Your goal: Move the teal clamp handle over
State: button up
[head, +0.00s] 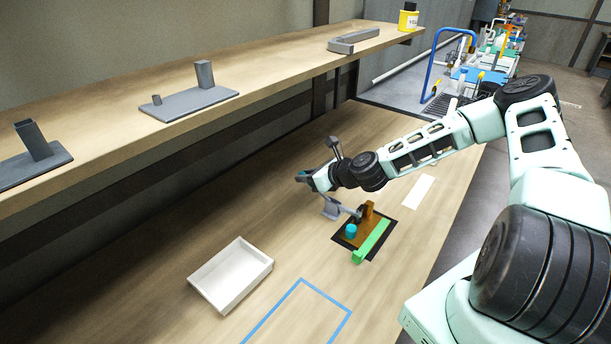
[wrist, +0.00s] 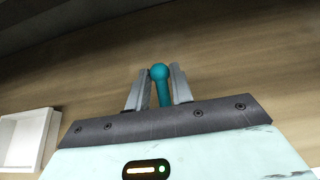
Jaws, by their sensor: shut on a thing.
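The teal clamp handle (wrist: 160,84) stands between the two fingers of my gripper (wrist: 157,90) in the wrist view, its round knob showing beyond the fingertips. In the head view my gripper (head: 306,178) is above the bench, over the left side of the clamp fixture. The handle is mostly hidden there by the fingers. The clamp's grey metal arm (head: 340,206) shows below my gripper, beside a dark base plate (head: 340,238). On the plate are an orange-brown block (head: 368,211), a small teal cylinder (head: 351,230) and a green bar (head: 372,241).
A white tray (head: 262,262) lies left of the fixture; it also shows in the wrist view (wrist: 52,140). A blue tape outline (head: 325,304) marks the bench in front. A shelf (head: 270,62) with grey parts runs above the back. A white strip (head: 418,191) lies right of the fixture.

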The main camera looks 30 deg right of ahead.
jog(key=shift+s+d+r+p, duration=0.1)
jog(key=shift+s+r+p, duration=0.1)
jog(key=shift+r, duration=0.15)
jog(key=shift+s+d+r+p, duration=0.1)
jog(key=shift+r+p, duration=0.1)
jog(key=shift+r, duration=0.3)
jog(key=shift+s+r+p, duration=0.15)
jog(key=shift+r+p, duration=0.05)
jog(key=shift+p, duration=0.15)
jog(key=shift+s+d+r+p, duration=0.35)
jog(key=shift+s+r+p, duration=0.3)
jog(key=shift+r+p, duration=0.15)
jog(key=shift+s+r, duration=0.1)
jog(key=shift+s, duration=0.05)
jog(key=shift+p+v, duration=0.85)
jog(key=shift+v, duration=0.6)
jog(key=shift+r, duration=0.2)
jog(key=shift+s, duration=0.1)
